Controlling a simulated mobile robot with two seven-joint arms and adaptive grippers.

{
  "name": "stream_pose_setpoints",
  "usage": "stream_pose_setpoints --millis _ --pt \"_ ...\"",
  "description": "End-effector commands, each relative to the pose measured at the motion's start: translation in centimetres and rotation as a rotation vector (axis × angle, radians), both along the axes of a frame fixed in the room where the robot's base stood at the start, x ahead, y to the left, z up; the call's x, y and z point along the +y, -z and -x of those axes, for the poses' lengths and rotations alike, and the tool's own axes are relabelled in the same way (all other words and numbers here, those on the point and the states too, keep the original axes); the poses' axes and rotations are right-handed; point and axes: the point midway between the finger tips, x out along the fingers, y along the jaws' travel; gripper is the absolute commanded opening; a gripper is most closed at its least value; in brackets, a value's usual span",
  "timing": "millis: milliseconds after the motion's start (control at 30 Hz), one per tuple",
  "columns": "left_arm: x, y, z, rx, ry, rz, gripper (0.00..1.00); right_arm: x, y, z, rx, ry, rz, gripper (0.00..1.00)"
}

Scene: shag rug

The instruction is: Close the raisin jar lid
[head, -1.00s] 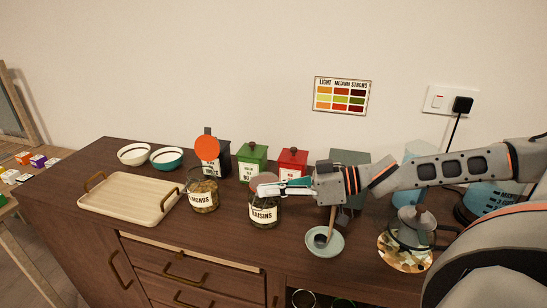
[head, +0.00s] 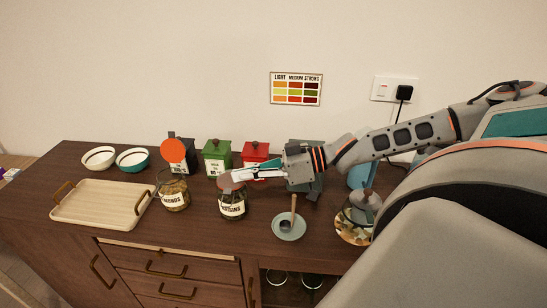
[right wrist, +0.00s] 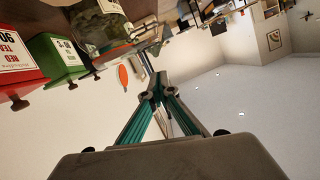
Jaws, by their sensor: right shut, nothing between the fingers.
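The raisin jar (head: 232,208) is a glass jar with a white label, standing on the brown counter. A reddish-grey lid (head: 227,184) shows at its top, partly hidden by my right gripper; I cannot tell whether it sits fully flat. My right gripper (head: 236,177) is shut and empty, its fingertips at the jar's top, right beside the lid. In the right wrist view the shut fingers (right wrist: 158,86) point toward a glass jar (right wrist: 98,25) at the upper edge. My left gripper is not in view.
The almond jar (head: 174,195) stands to the left, its orange lid (head: 173,150) raised. Green (head: 217,160) and red (head: 255,153) canisters stand behind.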

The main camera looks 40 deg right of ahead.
Motion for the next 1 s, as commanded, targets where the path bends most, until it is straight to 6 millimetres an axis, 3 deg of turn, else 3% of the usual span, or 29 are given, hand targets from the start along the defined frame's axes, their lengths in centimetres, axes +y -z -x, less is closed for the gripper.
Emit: stream_pose_setpoints --millis 33,233,367,633,1000 --pt "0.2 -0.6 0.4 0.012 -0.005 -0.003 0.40 -0.2 -0.4 0.2 0.004 0.003 -0.001 0.00" --pt "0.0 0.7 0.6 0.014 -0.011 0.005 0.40 -1.4 -0.2 1.7 0.006 -0.006 0.003 0.00" --pt "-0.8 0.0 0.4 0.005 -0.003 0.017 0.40 -2.6 -0.9 2.6 0.002 -0.002 0.005 0.00" --pt "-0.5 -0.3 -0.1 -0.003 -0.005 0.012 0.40 -4.6 -1.6 4.7 0.001 -0.001 0.003 0.00" --pt "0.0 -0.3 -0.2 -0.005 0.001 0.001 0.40 -5.2 -1.8 5.4 0.000 -0.001 0.000 0.00"
